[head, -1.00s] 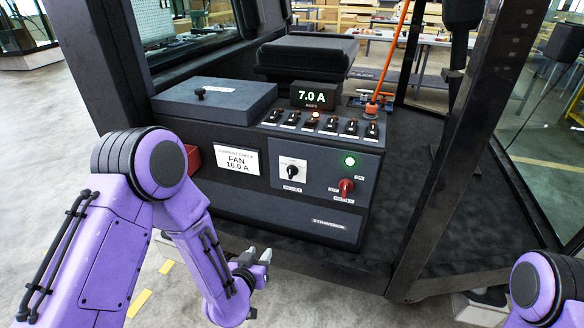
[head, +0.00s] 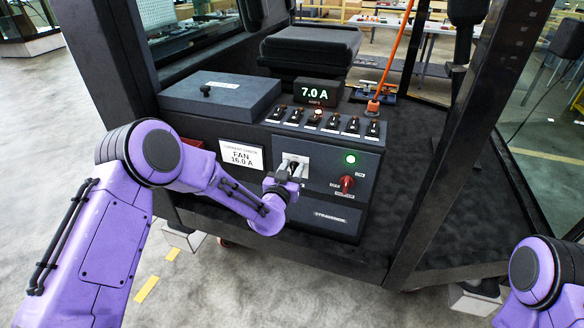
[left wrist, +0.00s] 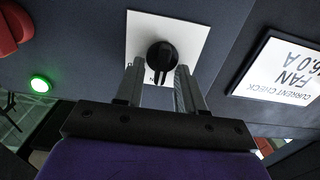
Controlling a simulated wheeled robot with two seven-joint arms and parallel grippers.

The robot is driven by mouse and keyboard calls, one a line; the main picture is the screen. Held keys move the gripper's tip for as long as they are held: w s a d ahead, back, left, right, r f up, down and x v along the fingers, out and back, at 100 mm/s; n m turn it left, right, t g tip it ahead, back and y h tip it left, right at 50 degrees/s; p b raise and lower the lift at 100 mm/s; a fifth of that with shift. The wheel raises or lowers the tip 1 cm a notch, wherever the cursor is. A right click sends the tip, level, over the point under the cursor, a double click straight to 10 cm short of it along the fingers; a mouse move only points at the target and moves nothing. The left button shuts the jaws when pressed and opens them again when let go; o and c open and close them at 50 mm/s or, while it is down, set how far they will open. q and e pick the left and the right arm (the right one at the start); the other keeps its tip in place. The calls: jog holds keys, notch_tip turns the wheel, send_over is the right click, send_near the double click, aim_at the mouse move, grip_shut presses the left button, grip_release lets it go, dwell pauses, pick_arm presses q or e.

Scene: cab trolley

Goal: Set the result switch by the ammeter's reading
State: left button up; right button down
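The ammeter (head: 318,93) on top of the console reads 7.0 A. The result switch is a black knob (left wrist: 162,56) on a white plate (left wrist: 140,31). In the head view my left gripper (head: 293,167) covers most of it. In the left wrist view my left gripper (left wrist: 157,84) is open, its two fingers on either side of the knob's lower part; I cannot tell whether they touch it. My right gripper is out of view.
A red master switch (head: 346,184) and a lit green lamp (head: 351,159) sit right of the result switch. A row of toggle switches (head: 333,121) runs along the console top, one lit. A dark post (head: 440,150) stands to the right.

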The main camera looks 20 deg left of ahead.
pick_arm(q)
grip_shut()
jog(key=shift+a+f+n+b, duration=0.2)
jog(key=shift+n+b, duration=0.8)
jog(key=shift+n, duration=0.1)
jog(key=shift+a+f+n+b, duration=0.1)
jog(key=shift+a+n+b, duration=0.1)
jog(key=shift+n+b, duration=1.85)
jog(key=shift+a+f+n+b, duration=0.15)
jog(key=shift+n+b, duration=1.05)
jog(key=shift+n, duration=1.55)
jog(key=shift+r, duration=0.1)
